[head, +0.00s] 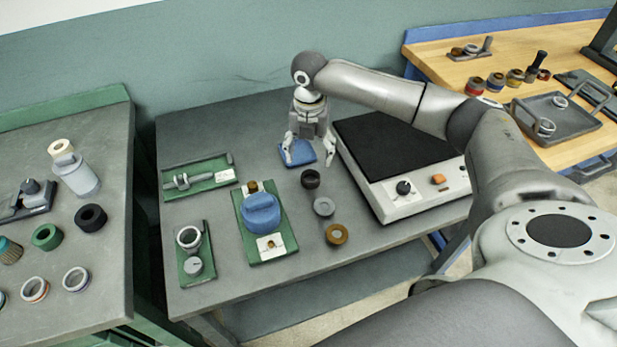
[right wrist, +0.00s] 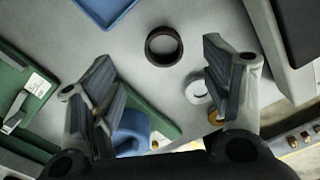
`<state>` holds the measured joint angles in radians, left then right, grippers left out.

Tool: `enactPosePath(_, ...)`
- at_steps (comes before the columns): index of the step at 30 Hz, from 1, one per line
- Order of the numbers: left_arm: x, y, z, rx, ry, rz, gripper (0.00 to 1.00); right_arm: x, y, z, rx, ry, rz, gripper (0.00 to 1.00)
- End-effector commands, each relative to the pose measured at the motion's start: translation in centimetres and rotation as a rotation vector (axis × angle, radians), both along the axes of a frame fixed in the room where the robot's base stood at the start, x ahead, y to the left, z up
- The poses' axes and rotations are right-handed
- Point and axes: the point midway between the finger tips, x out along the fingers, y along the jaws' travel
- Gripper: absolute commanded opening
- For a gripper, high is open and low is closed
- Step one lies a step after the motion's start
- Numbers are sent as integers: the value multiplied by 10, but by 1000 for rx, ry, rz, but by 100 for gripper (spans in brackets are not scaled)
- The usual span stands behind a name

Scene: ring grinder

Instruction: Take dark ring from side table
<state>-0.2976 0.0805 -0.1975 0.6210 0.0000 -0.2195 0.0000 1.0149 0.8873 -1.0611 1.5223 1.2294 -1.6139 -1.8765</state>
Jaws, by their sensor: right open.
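A dark ring (head: 310,179) lies flat on the middle grey table (head: 240,140), at the back of a row with a grey ring (head: 324,206) and a brown-gold ring (head: 336,234). My right gripper (head: 308,160) points down over this table, close to the dark ring, open and empty. In the right wrist view the dark ring (right wrist: 164,46) lies between the directions of the two open fingers (right wrist: 158,75), apart from both. Another black ring (head: 90,218) lies on the grey table at the left. My left gripper is not in view.
A blue tray (head: 297,152) lies beneath the right gripper. A machine with a dark top (head: 390,145) stands to its right. Green fixtures (head: 247,235), one with a blue part, stand left of the rings. A wooden table (head: 460,68) is at the right.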

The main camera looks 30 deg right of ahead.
Motion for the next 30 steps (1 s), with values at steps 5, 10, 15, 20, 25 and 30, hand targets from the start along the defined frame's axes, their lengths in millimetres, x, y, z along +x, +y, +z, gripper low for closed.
enactPosePath(5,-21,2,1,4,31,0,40,0,0,-18,0,0,-1,71)
enactPosePath(10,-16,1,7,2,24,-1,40,-5,1,-33,0,1,0,71)
enactPosePath(15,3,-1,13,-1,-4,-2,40,-11,2,-59,-1,1,-2,71)
enactPosePath(20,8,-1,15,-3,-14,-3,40,-10,2,-71,0,-1,-1,71)
enactPosePath(25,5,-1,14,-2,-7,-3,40,-10,2,-72,0,-3,-1,71)
enactPosePath(30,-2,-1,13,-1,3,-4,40,-10,2,-72,-1,-2,-1,55)
